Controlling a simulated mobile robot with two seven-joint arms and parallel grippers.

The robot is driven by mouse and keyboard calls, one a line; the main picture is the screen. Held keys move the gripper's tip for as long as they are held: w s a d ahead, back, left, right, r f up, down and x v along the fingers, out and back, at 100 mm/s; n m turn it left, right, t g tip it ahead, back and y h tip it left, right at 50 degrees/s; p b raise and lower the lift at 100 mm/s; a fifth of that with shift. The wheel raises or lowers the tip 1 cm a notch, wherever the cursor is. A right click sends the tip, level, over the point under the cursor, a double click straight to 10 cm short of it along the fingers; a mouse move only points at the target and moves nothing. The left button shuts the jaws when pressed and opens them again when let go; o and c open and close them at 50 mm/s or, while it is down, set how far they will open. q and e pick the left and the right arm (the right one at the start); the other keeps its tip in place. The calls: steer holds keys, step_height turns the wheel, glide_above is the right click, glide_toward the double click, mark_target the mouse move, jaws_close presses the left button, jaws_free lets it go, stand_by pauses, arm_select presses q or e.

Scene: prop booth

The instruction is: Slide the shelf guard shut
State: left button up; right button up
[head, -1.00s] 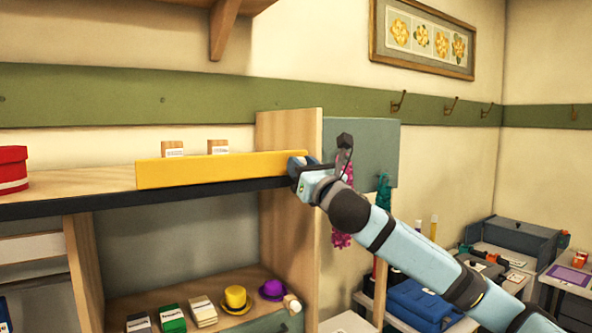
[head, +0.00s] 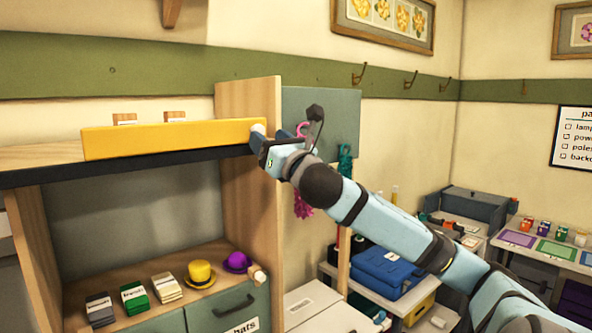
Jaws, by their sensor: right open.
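The shelf guard (head: 165,138) is a long yellow panel standing along the front edge of the upper shelf. Its right end is close to the upright wooden side panel (head: 262,205). A small pale knob-like part (head: 258,130) shows at that end. My right gripper (head: 262,143) is open, at the guard's right end by this part. Its fingers are small and partly hidden, so I cannot tell whether they touch it. My left gripper is out of view.
Small wooden blocks (head: 175,116) stand behind the guard. Pink and teal items hang beside the side panel.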

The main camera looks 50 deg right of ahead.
steer(key=b+v, duration=0.3)
steer(key=v, duration=0.7)
steer(key=shift+s, duration=0.35)
steer(key=shift+a+f, duration=0.1)
